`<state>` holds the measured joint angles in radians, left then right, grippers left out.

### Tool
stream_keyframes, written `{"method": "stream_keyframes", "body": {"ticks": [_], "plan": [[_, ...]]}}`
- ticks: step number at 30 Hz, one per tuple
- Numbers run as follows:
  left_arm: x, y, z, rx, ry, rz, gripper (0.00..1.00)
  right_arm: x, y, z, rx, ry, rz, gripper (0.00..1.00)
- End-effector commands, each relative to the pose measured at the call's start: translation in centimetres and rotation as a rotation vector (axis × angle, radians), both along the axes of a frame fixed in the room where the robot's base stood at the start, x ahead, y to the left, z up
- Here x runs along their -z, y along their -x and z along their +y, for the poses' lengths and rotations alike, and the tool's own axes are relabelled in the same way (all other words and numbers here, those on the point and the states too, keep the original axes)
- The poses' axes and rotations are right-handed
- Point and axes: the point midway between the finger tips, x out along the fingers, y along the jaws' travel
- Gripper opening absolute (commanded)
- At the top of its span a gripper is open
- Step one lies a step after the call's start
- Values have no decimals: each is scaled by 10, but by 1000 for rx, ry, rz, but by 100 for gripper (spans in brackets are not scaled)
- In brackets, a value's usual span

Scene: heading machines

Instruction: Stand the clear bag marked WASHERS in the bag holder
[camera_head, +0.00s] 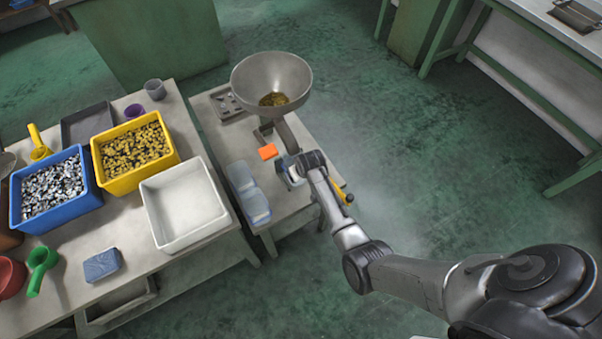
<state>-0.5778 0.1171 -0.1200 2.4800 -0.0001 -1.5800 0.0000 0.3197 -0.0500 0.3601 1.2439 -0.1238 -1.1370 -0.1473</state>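My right arm comes in from the right, and its gripper (289,172) is low at the small table beneath the metal hopper. The fingers are small and partly hidden by the wrist, so I cannot tell whether they hold anything. A pale thing shows around the fingers, too small to identify. Two translucent bluish containers or bags (241,177) (257,207) stand at the table's left edge, left of the gripper. No WASHERS marking is readable, and I cannot pick out the bag holder for certain. My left gripper is not in view.
The metal hopper (269,76) holds brass-coloured pieces. An orange block (267,152) lies left of the gripper; a yellow-handled thing (343,194) is at its right. The left bench holds a blue bin (22,222), a yellow bin (117,187) and a white bin (186,243).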

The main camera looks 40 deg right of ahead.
Motion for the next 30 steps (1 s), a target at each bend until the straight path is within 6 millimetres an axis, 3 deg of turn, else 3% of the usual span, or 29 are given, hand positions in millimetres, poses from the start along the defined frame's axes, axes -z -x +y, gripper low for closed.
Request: {"method": "stream_keyframes", "body": {"ticks": [15, 16, 21, 30], "plan": [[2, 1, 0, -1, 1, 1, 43, 7, 0, 0, -1, 1, -1, 52], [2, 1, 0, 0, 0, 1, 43, 6, 0, 0, -1, 0, -1, 81], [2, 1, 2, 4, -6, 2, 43, 6, 0, 0, 0, -1, -1, 97], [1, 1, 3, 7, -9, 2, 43, 4, 0, 0, 0, -1, -1, 100]]}}
